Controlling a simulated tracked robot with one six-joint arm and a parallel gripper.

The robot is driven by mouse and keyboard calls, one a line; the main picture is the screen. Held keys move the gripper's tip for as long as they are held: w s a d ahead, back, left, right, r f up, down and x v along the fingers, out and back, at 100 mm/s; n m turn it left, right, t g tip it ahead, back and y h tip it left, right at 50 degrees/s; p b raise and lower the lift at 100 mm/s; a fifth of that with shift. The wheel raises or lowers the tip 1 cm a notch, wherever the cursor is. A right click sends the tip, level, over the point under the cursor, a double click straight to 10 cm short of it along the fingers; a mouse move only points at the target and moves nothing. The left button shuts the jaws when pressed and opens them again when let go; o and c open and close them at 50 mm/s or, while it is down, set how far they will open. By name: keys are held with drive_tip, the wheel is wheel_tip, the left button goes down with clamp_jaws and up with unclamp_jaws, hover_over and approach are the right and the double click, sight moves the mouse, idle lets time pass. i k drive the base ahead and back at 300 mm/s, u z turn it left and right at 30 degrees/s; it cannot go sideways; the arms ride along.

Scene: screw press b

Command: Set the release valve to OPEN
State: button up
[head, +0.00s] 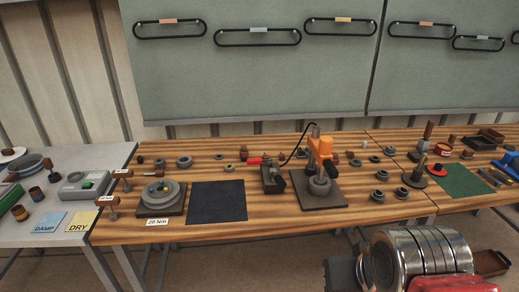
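An orange press (320,150) stands on a dark base plate (318,201) near the middle of the wooden bench, with a grey ring-shaped part at its foot. A dark pump-like block (272,180) stands just left of it, with a red handle (254,161) pointing left and a black hose (299,142) running up to the press. I cannot make out the release valve or its setting at this size. My arm, silver, dark and red, fills the lower right corner, in front of the bench and apart from the press. Its fingertips cannot be made out.
A dark mat (216,201) lies bare left of the pump. A round fixture (160,194) stands farther left. Several grey rings lie right of the press, near a green mat (464,181). A grey table (62,236) adjoins the left. Framed panels stand behind.

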sight(258, 161)
drive_tip(key=u, duration=0.15)
drive_tip(key=i, duration=0.7)
drive_tip(key=u, duration=0.85)
drive_tip(key=i, duration=0.75)
drive_tip(key=u, duration=0.55)
